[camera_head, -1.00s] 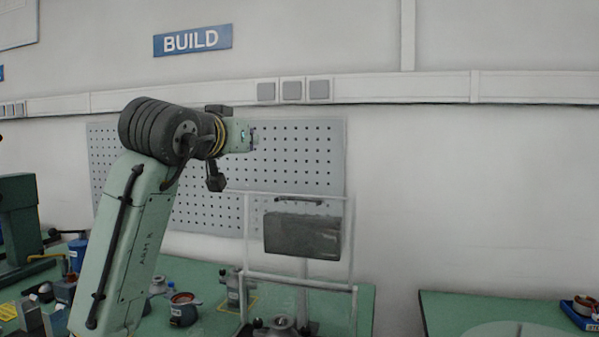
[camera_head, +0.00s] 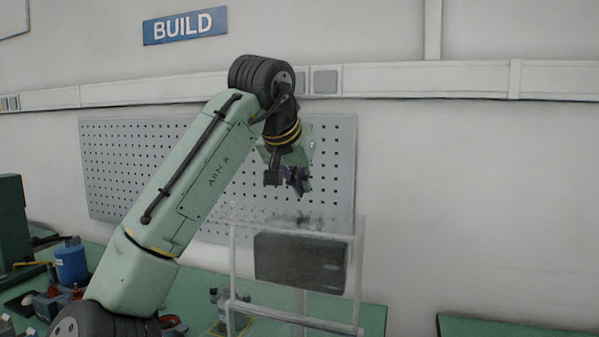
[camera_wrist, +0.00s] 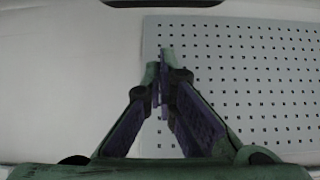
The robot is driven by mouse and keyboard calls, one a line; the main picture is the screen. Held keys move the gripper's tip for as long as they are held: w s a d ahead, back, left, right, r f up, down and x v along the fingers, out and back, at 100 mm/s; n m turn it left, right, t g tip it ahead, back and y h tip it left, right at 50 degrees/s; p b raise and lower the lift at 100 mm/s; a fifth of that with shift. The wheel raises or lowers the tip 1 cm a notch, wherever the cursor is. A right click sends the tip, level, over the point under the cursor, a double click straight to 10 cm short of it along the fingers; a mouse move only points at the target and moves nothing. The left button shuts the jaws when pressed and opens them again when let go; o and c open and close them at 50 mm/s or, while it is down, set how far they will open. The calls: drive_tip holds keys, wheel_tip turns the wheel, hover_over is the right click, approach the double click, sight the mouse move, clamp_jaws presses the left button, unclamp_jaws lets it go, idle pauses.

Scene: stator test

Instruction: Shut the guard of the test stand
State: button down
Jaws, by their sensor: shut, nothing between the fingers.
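The guard (camera_head: 233,268) of the test stand is a clear panel in a pale frame. It stands upright in the head view, in front of a dark box-like panel (camera_head: 300,262) on a post. The stand's lower part is cut off by the picture's bottom edge. My gripper (camera_head: 302,188) is above the guard's top edge, pointing down and to the right. It looks apart from the guard, though depth is hard to judge. In the wrist view its fingers (camera_wrist: 163,60) are together and empty. A dark bar (camera_wrist: 165,3) crosses the top edge there; I cannot tell what it is.
A grey pegboard (camera_head: 130,165) hangs on the wall behind my arm. A blue container (camera_head: 72,262) and small parts stand on the green bench at left. Another green bench (camera_head: 500,328) lies at right, past a gap. The space right of the guard is free.

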drive_tip(key=f+p, duration=0.2)
drive_tip(key=f, duration=0.2)
drive_tip(key=shift+w, duration=0.2)
drive_tip(key=shift+s+f, duration=0.2)
drive_tip(key=shift+s, duration=0.05)
